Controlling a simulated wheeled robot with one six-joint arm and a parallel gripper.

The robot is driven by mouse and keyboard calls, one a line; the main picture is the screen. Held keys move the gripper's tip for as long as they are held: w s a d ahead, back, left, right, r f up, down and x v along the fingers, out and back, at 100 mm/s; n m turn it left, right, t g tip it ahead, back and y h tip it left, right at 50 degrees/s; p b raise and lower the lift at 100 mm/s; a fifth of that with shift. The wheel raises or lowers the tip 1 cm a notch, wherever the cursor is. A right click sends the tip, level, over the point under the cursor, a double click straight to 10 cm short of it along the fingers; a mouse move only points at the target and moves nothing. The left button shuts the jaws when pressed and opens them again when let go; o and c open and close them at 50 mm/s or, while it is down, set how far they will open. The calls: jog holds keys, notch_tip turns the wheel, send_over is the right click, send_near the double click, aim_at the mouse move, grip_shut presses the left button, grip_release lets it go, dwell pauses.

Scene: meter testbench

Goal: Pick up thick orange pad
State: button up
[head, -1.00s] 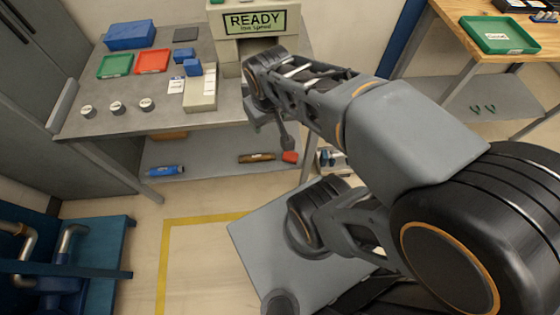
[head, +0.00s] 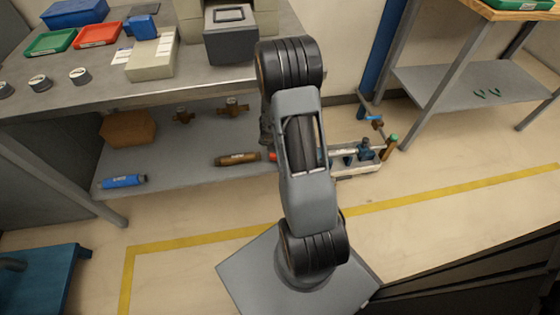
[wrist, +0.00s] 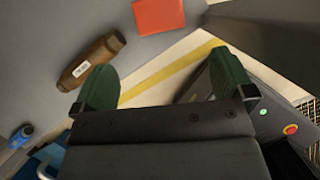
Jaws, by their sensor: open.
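The orange-red pad (wrist: 158,16) lies flat on the grey lower shelf (wrist: 210,20), at the top of the wrist view. In the head view only a sliver of it (head: 272,156) shows beside my arm, which hides the rest. My gripper (wrist: 164,76) is open and empty, with its two green-padded fingers spread wide. In the wrist view the pad is beyond the fingertips, between their lines and a little towards the left finger. It is apart from both fingers. In the head view my gripper is mostly hidden behind my arm.
A brown labelled cylinder (wrist: 92,62) lies left of the pad, close to the left finger in the picture. A blue cylinder (head: 122,181) lies farther left on the shelf. A tray with fittings (head: 358,168) stands right of my arm. The bench top (head: 110,88) overhangs the shelf.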

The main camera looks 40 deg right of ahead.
jog(key=shift+n, duration=0.3)
jog(key=b+x, duration=0.3)
jog(key=x, duration=0.4)
jog(key=b+x, duration=0.3)
jog(key=x, duration=0.4)
jog(key=shift+a+f+b, duration=0.2)
jog(key=shift+f+b, duration=0.1)
jog(key=shift+b, duration=0.05)
jog(key=shift+r, duration=0.1)
jog(key=c, duration=0.8)
jog(key=shift+r, duration=0.15)
